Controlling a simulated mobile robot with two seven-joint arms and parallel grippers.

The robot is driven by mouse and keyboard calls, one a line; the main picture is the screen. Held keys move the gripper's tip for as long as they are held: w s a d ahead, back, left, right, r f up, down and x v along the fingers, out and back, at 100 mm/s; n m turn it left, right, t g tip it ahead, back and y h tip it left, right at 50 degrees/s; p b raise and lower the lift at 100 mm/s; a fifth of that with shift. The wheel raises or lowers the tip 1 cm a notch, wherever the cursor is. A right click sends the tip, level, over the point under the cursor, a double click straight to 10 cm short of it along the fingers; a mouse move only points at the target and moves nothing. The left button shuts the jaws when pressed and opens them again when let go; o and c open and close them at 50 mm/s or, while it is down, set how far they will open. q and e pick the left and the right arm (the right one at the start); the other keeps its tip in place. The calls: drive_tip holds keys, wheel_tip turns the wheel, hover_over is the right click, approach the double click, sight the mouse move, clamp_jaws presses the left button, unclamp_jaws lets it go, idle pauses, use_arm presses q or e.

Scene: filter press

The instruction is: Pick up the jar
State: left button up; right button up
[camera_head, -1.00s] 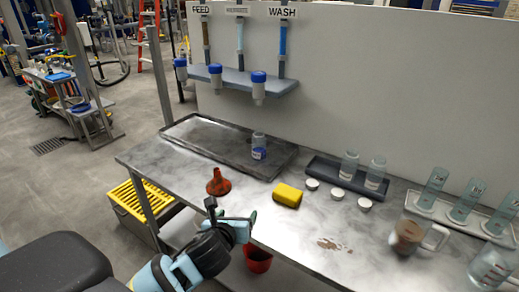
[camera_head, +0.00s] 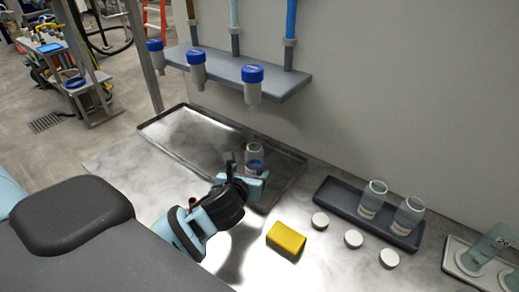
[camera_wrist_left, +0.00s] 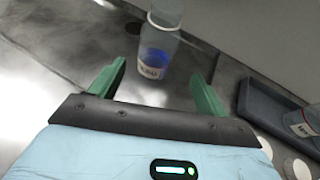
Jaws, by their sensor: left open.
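A clear jar (camera_head: 254,153) with a white label and blue low down stands upright on the large metal tray (camera_head: 160,137). In the left wrist view the jar (camera_wrist_left: 162,35) is centred between the fingers, just ahead of or between their tips; I cannot tell how deep it sits. My left gripper (camera_head: 246,172) is open and empty at the near side of the jar, hiding its lower part in the head view. Its green fingers also show in the left wrist view (camera_wrist_left: 157,75). My right gripper is not in view.
A yellow block (camera_head: 286,240) and several white lids lie to the right. A dark tray (camera_head: 335,197) holds two more clear jars (camera_head: 374,196) (camera_head: 408,214). A shelf (camera_head: 285,92) with blue-collared nozzles (camera_head: 253,82) overhangs behind the tray.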

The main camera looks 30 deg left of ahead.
sight(252, 163)
use_arm(q)
drive_tip(key=shift+w, duration=0.1)
drive_tip(key=shift+x, duration=1.15)
drive_tip(key=shift+a+b+x, duration=0.15)
drive_tip(key=shift+x, duration=1.15)
drive_tip(key=shift+a+b+x, duration=0.15)
drive_tip(key=shift+a+x, duration=0.05)
drive_tip(key=shift+x, duration=1.1)
drive_tip(key=shift+r, duration=0.2)
drive_tip(key=c, duration=1.2)
drive_tip(key=shift+r, duration=0.1)
